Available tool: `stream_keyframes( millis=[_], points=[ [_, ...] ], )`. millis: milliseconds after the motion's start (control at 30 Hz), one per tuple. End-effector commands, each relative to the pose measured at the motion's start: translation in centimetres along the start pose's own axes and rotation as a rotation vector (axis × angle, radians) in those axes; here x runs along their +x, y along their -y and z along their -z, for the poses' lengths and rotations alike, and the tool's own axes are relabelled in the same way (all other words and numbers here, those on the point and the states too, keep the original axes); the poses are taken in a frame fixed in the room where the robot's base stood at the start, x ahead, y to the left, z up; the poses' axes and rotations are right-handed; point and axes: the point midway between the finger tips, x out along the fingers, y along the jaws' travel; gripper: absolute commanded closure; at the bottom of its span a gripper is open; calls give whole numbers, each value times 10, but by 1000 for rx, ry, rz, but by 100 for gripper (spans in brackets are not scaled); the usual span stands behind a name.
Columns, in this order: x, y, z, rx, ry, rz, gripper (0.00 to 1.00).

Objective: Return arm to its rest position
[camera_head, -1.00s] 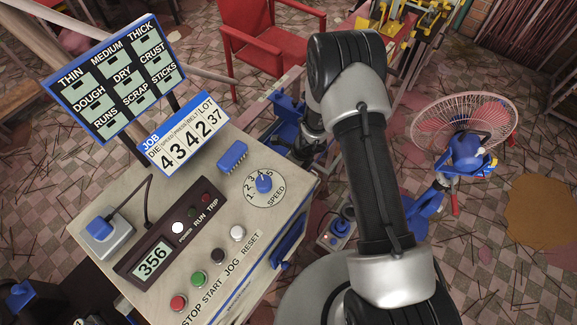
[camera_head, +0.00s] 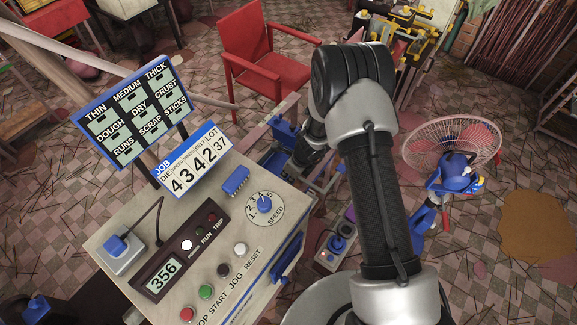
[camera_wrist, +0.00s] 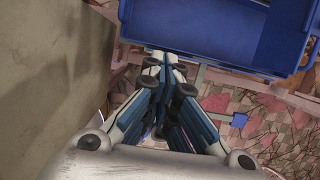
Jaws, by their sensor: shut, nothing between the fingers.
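My gripper (camera_wrist: 168,72) shows in the wrist view with its fingers together and nothing between them. In the head view my arm stands folded up at the right of the control cabinet (camera_head: 110,285), and the gripper's fingertips are hidden behind it. In the wrist view a blue tray-like part (camera_wrist: 215,35) lies beyond the fingertips, and a pale panel (camera_wrist: 45,70) fills the left side. I cannot tell from the frames whether the fingers touch the blue part.
The cabinet carries a speed dial (camera_head: 265,205), several buttons and a JOB number board (camera_head: 193,165). A label board (camera_head: 130,112) stands behind it. A red chair (camera_head: 263,55) is at the back. A caged fan (camera_head: 452,135) stands to the right. Open tiled floor (camera_head: 500,185) lies at right.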

Motion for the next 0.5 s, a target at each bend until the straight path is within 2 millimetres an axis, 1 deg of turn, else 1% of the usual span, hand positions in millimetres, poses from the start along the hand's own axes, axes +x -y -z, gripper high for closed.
stream_keyframes(
  millis=[167,267,367,467,500],
  points=[
    [-3,0,-3,-1,0,0,100],
    [-13,2,-9,-37,13,3,100],
    [-43,5,-26,-145,48,8,100],
    [-90,5,-45,-327,91,20,100],
    [-112,3,-51,-411,107,26,100]
  ],
)
